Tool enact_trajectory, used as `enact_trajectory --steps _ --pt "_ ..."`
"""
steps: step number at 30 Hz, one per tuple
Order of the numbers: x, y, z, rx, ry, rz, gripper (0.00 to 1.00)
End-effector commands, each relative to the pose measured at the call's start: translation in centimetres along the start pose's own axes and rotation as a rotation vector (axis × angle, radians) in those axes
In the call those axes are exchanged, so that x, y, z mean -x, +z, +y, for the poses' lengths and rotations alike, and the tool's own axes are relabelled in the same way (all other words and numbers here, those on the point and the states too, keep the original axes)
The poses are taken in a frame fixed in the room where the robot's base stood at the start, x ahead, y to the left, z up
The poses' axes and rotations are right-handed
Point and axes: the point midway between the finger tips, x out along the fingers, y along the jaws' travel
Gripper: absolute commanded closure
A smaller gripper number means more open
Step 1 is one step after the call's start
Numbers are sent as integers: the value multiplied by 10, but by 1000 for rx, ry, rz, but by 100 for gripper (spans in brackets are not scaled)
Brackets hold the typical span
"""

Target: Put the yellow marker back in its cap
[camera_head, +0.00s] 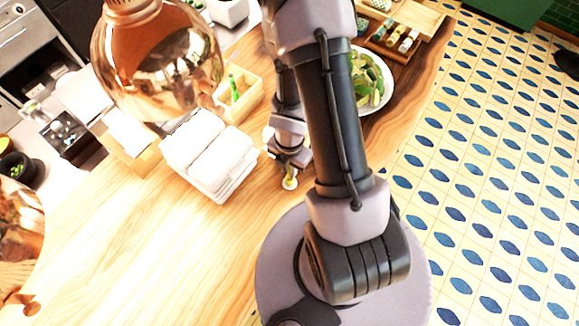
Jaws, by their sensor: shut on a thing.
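My gripper (287,165) is low over the wooden counter, near the middle of the picture, to the right of the white stack. It is shut on a small pale-yellow thing, which looks like the yellow marker (290,183). Its lower end shows below the fingers, close to the counter; I cannot tell whether it touches. The rest of it is hidden by the fingers. I cannot make out the cap; my arm covers much of the counter to the right.
White folded cloths on a tray (235,187) lie just left of my gripper. Behind stands a wooden box (250,99) with a green item. A plate of greens (385,92) is behind my arm. A copper lamp (150,70) hangs at upper left. The front-left counter (140,250) is clear.

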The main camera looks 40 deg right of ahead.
Motion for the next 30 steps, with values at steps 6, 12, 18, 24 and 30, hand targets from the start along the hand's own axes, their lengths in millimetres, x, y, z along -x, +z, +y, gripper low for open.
enact_trajectory --steps 6,12,18,24,30 --pt "0 0 0 0 0 0 100" --pt "-1 0 0 0 0 0 100" --pt "-9 0 0 0 0 0 100" --pt "-18 0 0 0 0 0 100" --pt "-21 0 0 -1 0 0 100"
